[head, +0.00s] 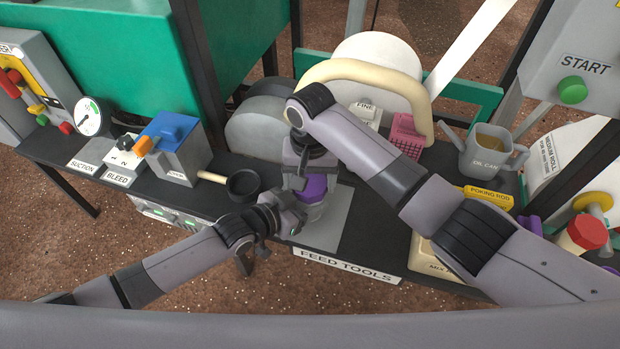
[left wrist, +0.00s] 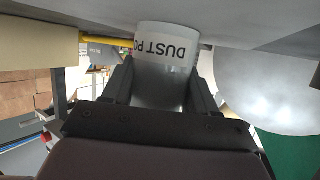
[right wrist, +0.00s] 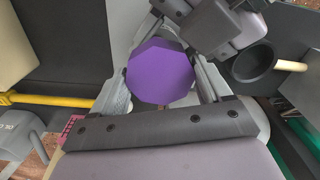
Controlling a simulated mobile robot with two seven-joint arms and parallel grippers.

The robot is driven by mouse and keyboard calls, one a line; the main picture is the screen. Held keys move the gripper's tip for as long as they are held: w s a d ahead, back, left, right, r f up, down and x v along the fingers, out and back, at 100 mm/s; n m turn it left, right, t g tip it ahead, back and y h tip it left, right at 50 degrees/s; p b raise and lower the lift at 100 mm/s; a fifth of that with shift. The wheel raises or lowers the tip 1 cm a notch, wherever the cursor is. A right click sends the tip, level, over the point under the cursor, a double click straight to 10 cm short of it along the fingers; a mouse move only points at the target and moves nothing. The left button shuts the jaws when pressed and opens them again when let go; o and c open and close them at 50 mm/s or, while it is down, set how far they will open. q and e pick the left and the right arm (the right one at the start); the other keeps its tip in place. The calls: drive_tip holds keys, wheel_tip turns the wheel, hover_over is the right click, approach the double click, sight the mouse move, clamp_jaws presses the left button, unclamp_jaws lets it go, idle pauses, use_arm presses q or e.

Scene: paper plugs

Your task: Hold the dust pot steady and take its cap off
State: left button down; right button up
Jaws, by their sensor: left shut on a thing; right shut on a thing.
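The dust pot is a pale grey cylinder with a printed label, and its body (left wrist: 167,65) shows between the fingers in the left wrist view. In the head view the pot (head: 311,211) stands on a grey plate, partly hidden by my grippers. My left gripper (head: 291,218) is shut on the pot's body from the left. The cap (right wrist: 160,72) is purple and many-sided; it also shows in the head view (head: 314,188), above the pot. My right gripper (head: 305,187) comes from above and is shut on the cap. Whether cap and pot touch I cannot tell.
A black pan (head: 243,185) with a wooden handle lies left of the pot. A blue-topped box (head: 172,140) stands farther left. An oil can (head: 487,150) and a yellow poking rod holder (head: 487,197) are at the right. The FEED TOOLS edge (head: 346,266) is in front.

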use_arm(q)
drive_tip(key=shift+f, duration=0.15)
use_arm(e)
drive_tip(key=o, duration=1.1)
drive_tip(key=shift+r, duration=2.35)
drive_tip(key=shift+c, duration=0.2)
wheel_tip(320, 180, up, 2)
drive_tip(key=shift+r+m, duration=0.1)
drive_tip(key=shift+m, duration=1)
drive_tip(key=shift+r+m, duration=0.35)
drive_tip(key=shift+m, duration=0.15)
drive_tip(key=shift+f, duration=3.8)
